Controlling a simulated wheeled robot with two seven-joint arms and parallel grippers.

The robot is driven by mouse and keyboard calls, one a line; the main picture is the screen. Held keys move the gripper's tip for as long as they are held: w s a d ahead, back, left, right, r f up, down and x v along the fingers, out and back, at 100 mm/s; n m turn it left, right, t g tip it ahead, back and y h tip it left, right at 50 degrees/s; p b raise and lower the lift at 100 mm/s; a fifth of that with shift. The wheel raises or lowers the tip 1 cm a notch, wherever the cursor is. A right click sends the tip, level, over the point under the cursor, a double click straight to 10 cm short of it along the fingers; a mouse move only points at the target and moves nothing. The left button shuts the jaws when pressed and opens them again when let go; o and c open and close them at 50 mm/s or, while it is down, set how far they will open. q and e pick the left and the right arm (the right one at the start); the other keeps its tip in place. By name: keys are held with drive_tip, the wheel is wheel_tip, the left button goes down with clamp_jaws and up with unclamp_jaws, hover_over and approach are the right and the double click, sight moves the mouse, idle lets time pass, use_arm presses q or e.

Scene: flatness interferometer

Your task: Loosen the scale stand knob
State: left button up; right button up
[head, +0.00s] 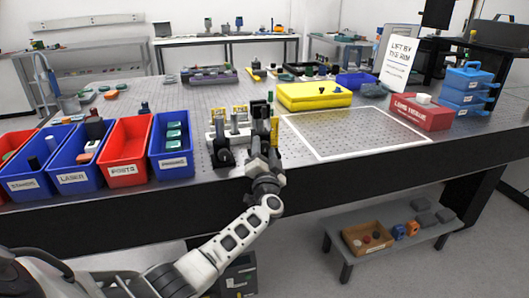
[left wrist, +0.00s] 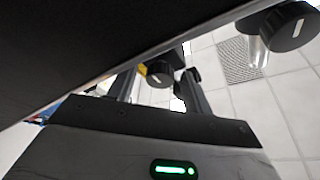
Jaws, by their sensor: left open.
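My left gripper (head: 262,122) reaches up over the front of the optical table, at the right end of a group of small stands (head: 217,140) with yellow tags. In the left wrist view its two fingers (left wrist: 158,90) are spread apart. A dark round knob (left wrist: 158,73) with a white line mark shows between the fingers, beyond or near their tips; contact is not visible. A second, larger black knob (left wrist: 288,27) with a white mark and a clear shaft is at the upper right, outside the fingers. I cannot tell for certain which knob is the scale stand's. My right gripper is not seen.
Blue and red labelled bins (head: 172,158) line the table's front left. A white-outlined area (head: 355,145) lies right of the gripper, with a yellow case (head: 313,96) behind it. A red box (head: 421,112) and blue stacked cases (head: 468,90) stand at right.

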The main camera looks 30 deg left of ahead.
use_arm(q)
drive_tip(key=c, duration=1)
drive_tip(key=shift+o, duration=0.2)
